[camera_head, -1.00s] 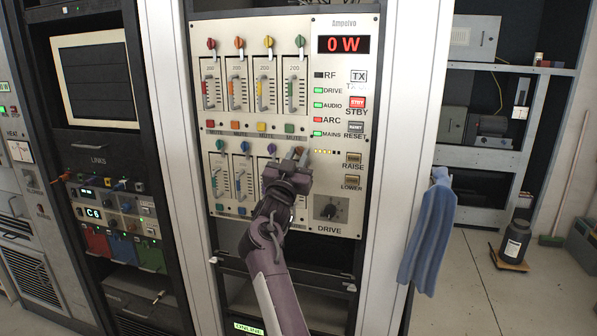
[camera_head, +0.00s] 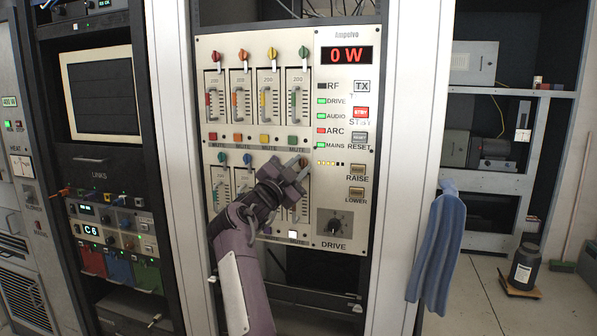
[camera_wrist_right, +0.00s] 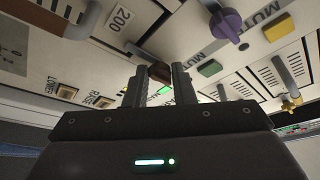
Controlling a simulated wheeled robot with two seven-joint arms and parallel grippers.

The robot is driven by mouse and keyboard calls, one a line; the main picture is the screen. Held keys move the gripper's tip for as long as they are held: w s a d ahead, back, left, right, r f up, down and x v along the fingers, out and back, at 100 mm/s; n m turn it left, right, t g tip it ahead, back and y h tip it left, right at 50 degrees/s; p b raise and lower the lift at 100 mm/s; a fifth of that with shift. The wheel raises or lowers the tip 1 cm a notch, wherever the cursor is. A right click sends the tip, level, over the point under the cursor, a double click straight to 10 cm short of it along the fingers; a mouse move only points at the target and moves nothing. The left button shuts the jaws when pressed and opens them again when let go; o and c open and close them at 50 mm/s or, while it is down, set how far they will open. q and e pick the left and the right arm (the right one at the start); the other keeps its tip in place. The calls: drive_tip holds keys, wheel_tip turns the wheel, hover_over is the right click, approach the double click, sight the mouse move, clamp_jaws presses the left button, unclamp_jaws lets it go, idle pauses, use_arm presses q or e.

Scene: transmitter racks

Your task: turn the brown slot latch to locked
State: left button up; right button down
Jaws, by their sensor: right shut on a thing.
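The brown slot latch (camera_head: 303,161) is the rightmost knob in the lower row of the transmitter panel (camera_head: 330,228), partly hidden by my right gripper. In the right wrist view the brown latch (camera_wrist_right: 158,72) shows between the fingertips. My right gripper (camera_head: 298,167) reaches up to it from the lower left, and its fingers (camera_wrist_right: 157,82) are closed on the latch. My left gripper is not in view.
A purple knob (camera_wrist_right: 226,25) sits beside the brown one. Blue knobs (camera_head: 247,159) stand left of my arm, and coloured mute buttons (camera_head: 265,139) lie just above. RAISE and LOWER buttons (camera_head: 356,193) are to the right. A blue cloth (camera_head: 432,240) hangs on the rack post.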

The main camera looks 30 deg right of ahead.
idle(0.5)
drive_tip(key=c, duration=1.2)
unclamp_jaws()
drive_tip(key=shift+c, duration=0.2)
drive_tip(key=shift+f, duration=0.15)
